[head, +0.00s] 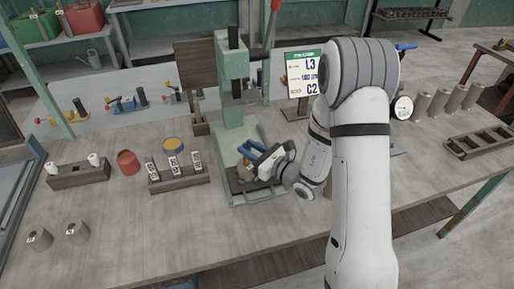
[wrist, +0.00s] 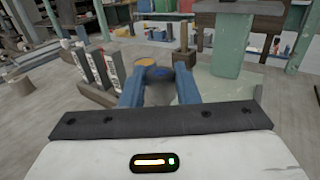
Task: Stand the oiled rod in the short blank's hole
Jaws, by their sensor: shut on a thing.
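My gripper (head: 246,160) is at the green press, low over its base, its blue fingers shut on a small brownish piece (head: 243,173). The fingers hide most of the piece, and I cannot tell whether it is a rod or a blank. In the wrist view the blue fingers (wrist: 160,92) stand either side of it. A wooden rack (head: 80,177) holds two white-topped rods. I cannot tell which rod is oiled.
The green press (head: 232,85) rises behind my gripper. A block with upright labelled pieces (head: 178,185), a red pot (head: 128,162) and a yellow-topped pot (head: 173,146) stand to its left. Several taller cylinders (head: 438,102) and a slotted tray (head: 482,143) are at right.

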